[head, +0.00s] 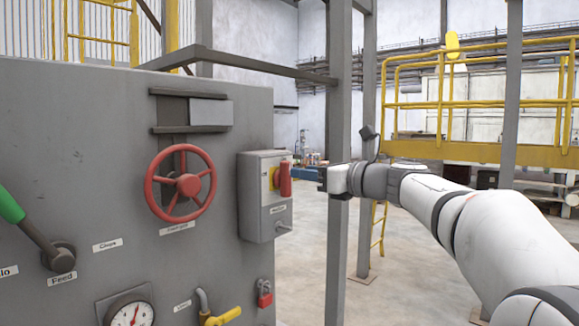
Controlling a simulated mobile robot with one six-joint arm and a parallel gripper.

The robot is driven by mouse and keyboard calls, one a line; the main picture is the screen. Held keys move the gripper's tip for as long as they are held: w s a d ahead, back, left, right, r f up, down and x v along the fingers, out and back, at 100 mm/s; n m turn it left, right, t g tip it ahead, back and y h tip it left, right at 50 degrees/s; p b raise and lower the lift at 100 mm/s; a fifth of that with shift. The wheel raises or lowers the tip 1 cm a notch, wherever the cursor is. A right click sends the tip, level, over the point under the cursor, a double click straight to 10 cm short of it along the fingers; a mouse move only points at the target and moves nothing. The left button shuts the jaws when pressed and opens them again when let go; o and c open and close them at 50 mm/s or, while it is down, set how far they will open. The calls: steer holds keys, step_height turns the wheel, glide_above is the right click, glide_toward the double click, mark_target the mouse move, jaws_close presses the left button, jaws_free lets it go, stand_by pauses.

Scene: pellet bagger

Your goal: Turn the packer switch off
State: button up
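A grey switch box (259,200) is mounted at the right edge of the grey panel. It has a red switch handle (285,179) standing upright in front of a yellow plate (273,178). A small white label (278,209) sits below the handle, too small to read surely. My gripper (321,181) is just right of the red handle in the picture, pointing left at about its height, with a visible gap between them. Its dark fingers are small and seen from the side, so I cannot tell whether they are open or shut.
The grey panel (90,150) also carries a red handwheel (180,184), a green-handled lever (12,206), a gauge (130,313), a yellow valve handle (222,316) and a red padlock (265,292). A grey post (338,260) stands close by my gripper. Open floor lies behind.

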mark_target(284, 179)
steer(key=p+x, duration=0.1)
steer(key=x, duration=0.4)
